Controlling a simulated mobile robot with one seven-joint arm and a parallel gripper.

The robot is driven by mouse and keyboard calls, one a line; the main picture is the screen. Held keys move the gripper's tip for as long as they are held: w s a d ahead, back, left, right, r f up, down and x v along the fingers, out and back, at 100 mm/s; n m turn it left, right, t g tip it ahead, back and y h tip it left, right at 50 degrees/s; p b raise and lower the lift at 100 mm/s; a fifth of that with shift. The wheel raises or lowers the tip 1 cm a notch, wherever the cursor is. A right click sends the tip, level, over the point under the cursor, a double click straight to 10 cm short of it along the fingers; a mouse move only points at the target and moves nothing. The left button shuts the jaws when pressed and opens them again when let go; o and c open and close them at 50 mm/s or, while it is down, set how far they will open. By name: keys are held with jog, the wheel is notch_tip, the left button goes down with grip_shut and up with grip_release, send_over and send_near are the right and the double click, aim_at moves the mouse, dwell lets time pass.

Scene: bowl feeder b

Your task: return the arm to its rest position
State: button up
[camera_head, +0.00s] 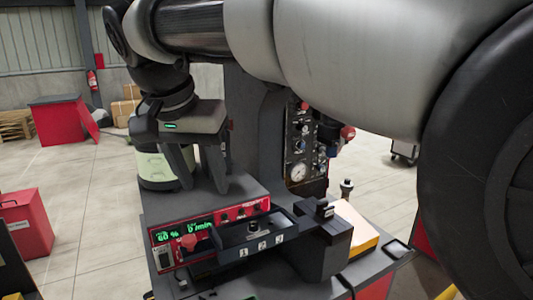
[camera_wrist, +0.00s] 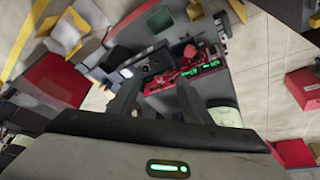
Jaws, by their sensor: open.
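My arm reaches across the top of the head view from the right foreground, bends at the upper left and hangs down to my gripper (camera_head: 201,182). My gripper points downward with its two dark fingers apart, and nothing shows between them. It appears above or in front of the red control panel (camera_head: 209,224) with the green display; the exact gap cannot be told. In the wrist view my gripper (camera_wrist: 157,100) also shows empty, with the red control panel (camera_wrist: 195,68) beyond the fingertips.
A dark column with a gauge (camera_head: 299,172) and knobs stands right of my gripper. A light green and black round body (camera_head: 155,169) is close behind it at left. A small numbered tray (camera_head: 258,245) juts forward below. Open floor lies left; a red cabinet (camera_head: 59,122) stands farther back.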

jog(key=s+d+p, duration=0.2)
jog(key=d, duration=1.2)
jog(key=s+d+f+p, duration=0.1)
jog(key=s+d+f, duration=0.1)
jog(key=d, duration=0.3)
jog(key=s+d+f+n+p, duration=0.1)
jog(key=s+d+f, duration=0.2)
jog(key=s+d, duration=0.2)
jog(key=s+d+f+t+p, duration=0.1)
jog(key=s+d+f, duration=0.1)
jog(key=d, duration=0.3)
jog(key=shift+s+d+f+y, duration=0.3)
jog(key=shift+s+y, duration=0.1)
jog(key=shift+s, duration=0.35)
